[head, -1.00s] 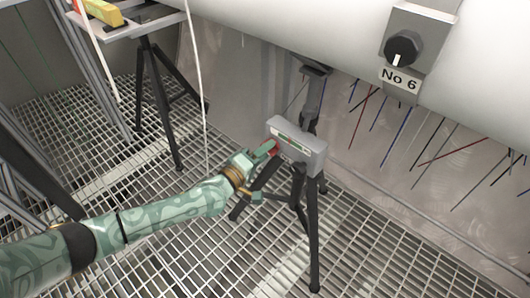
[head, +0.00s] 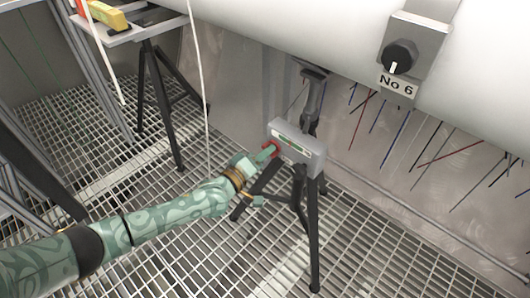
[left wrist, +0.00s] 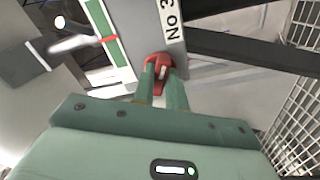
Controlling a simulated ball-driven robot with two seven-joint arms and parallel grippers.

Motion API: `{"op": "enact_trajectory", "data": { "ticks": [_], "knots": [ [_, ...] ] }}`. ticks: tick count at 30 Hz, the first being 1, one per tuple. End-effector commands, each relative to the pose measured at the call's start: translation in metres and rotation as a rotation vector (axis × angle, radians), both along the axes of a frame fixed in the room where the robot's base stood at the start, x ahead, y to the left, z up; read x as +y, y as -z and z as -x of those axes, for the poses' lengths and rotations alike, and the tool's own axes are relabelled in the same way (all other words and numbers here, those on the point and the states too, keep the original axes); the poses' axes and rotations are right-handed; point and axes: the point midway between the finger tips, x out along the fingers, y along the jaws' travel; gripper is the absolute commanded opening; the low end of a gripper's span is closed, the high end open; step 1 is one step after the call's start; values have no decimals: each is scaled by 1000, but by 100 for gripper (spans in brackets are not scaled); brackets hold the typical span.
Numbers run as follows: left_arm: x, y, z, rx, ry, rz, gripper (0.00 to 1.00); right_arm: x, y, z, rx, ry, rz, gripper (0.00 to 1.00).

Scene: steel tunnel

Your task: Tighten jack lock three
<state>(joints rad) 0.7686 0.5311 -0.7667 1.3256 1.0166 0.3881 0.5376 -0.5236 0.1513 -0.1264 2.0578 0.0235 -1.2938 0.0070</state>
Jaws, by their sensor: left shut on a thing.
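Jack three is a grey box (head: 318,160) on a black tripod in the middle of the head view. The left wrist view shows its "No 3" label (left wrist: 169,20). Its red lock (left wrist: 159,60) sits on the box beside the label; it also shows small at the box's left end in the head view (head: 267,149). My left gripper (head: 268,153) is shut on this red lock, with one green finger on either side of it in the left wrist view (left wrist: 162,78). The fingers partly hide the lock. My right gripper is out of view.
A gauge strip (left wrist: 112,38), green and white with a red mark, runs along the jack box. A grey pipe with a "No 6" dial (head: 400,57) hangs at upper right. Another tripod table (head: 125,28) stands at upper left. A white cord hangs near my arm. The floor is open grating.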

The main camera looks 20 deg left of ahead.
Motion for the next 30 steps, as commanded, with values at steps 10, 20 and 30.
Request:
{"op": "enact_trajectory", "data": {
  "ticks": [10, 20, 30],
  "knots": [
    [0, 0, 1, -107, 1, -306, 0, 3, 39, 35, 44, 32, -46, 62],
    [0, 1, 1, -213, 1, -600, 0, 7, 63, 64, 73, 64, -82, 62],
    [0, 2, 1, -304, 2, -858, 0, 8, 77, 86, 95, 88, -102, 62]
  ]
}}
